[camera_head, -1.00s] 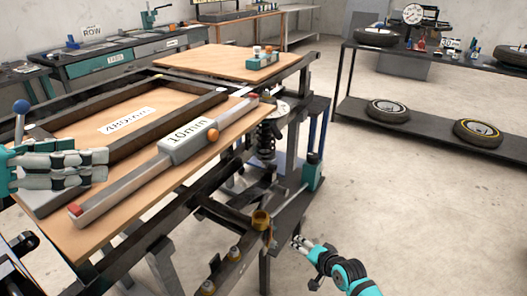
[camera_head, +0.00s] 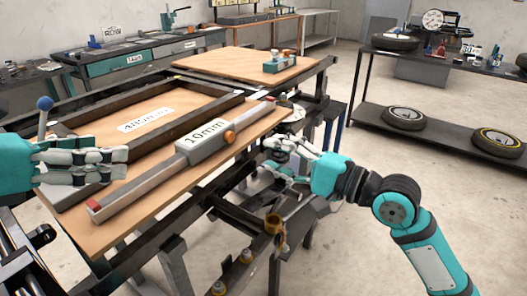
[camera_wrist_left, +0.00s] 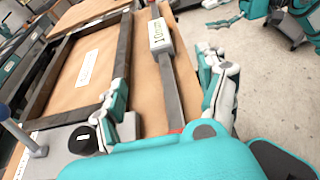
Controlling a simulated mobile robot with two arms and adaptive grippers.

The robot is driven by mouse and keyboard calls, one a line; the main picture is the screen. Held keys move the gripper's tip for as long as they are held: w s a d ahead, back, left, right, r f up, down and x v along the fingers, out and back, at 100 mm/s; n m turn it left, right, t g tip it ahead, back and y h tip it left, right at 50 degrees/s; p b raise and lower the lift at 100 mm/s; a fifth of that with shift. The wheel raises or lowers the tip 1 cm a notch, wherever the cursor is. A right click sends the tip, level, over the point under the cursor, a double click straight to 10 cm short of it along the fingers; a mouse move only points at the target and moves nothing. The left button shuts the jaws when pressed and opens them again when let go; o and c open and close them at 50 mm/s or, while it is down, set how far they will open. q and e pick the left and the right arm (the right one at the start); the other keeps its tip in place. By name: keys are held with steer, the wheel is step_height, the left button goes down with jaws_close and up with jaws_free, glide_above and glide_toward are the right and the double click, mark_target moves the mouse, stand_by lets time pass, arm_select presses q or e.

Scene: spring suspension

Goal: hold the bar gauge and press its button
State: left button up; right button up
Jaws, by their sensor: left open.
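The bar gauge (camera_head: 154,176) is a long grey bar with red end pieces, a box marked "10mm" and an orange button (camera_head: 230,137). It lies slantwise on a wooden board (camera_head: 120,225). My left gripper (camera_head: 120,164) is open and empty, left of the gauge and over the dark frame. In the left wrist view, the gauge (camera_wrist_left: 168,85) runs in the gap between the spread fingers, apart from them; its button cannot be made out. My right gripper (camera_head: 270,157) is right of the gauge, beyond the board's edge; its finger opening is unclear.
A dark rectangular frame (camera_head: 75,131) surrounds a "485mm" label (camera_head: 145,119) on the board. A lever with a blue knob (camera_head: 45,103) stands beside my left gripper. A second wooden board (camera_head: 225,64) lies behind. A wheel rack (camera_head: 440,135) stands at right, with open floor before it.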

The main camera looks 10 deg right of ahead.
mark_target(187, 143)
arm_select(q)
steer(key=x, duration=1.7)
steer(key=shift+w+d+f, duration=0.1)
steer(key=shift+w+f, duration=0.05)
steer(key=shift+f, duration=0.1)
steer(key=c, duration=1.4)
steer(key=o, duration=0.8)
steer(key=shift+c, duration=0.2)
steer(key=c, duration=0.8)
steer(key=shift+o, duration=0.2)
